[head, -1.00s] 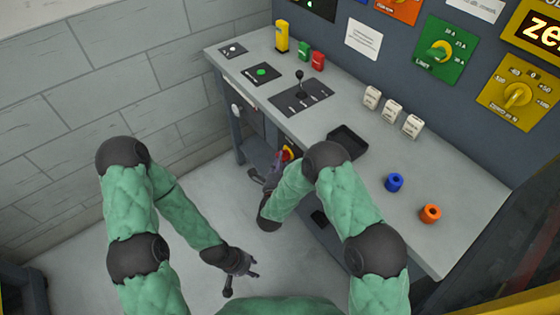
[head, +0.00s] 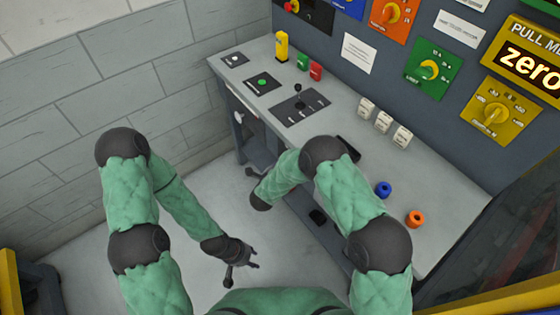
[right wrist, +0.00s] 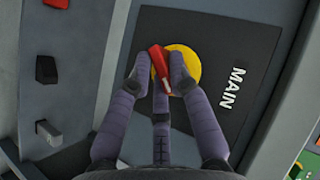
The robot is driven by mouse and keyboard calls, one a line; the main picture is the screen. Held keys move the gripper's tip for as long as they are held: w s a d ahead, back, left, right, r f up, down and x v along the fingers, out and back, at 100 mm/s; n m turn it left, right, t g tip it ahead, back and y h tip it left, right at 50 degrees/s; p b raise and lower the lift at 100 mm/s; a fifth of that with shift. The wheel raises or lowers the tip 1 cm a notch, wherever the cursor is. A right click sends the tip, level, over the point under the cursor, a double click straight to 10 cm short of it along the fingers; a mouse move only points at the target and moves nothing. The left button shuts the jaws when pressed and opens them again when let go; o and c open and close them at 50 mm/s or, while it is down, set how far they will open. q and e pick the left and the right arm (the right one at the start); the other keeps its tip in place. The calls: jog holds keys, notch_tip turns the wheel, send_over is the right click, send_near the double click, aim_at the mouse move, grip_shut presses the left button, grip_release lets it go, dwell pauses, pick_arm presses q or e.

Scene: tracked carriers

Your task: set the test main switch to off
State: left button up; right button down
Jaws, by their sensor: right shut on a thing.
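The main switch's red handle (right wrist: 157,57) stands on a yellow disc (right wrist: 188,66) on a black plate (right wrist: 225,45) lettered MAIN, in the right wrist view. The handle lies slightly slanted in that picture. My right gripper (right wrist: 161,78) is shut on the handle, with fingers on both sides of it. In the head view my right forearm hides the switch and most of that gripper. My left gripper (head: 242,268) is open and empty, hanging over the floor away from the console.
The console top (head: 345,120) carries a black lever plate (head: 302,106), white blocks (head: 383,121), a blue knob (head: 383,189) and an orange knob (head: 415,219). A wall panel with coloured dials rises behind. Floor at left is clear.

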jog(key=shift+w+a+r+n+g+h+p, duration=0.15)
jog(key=shift+n+g+h+p, duration=0.85)
jog(key=shift+g+p, duration=0.8)
jog(key=shift+w+a+r+n+g+h+p, duration=0.1)
jog(key=shift+n+g+h+p, duration=0.7)
jog(key=shift+n+g+p, duration=0.9)
jog(key=shift+d+m+p, duration=0.1)
jog(key=shift+m+p, duration=0.25)
jog(key=shift+m, duration=0.15)
jog(key=c, duration=1.4)
grip_release()
jog(key=shift+r, duration=0.1)
jog(key=v, duration=1.2)
jog(key=shift+s, duration=0.25)
jog(key=shift+f, duration=0.2)
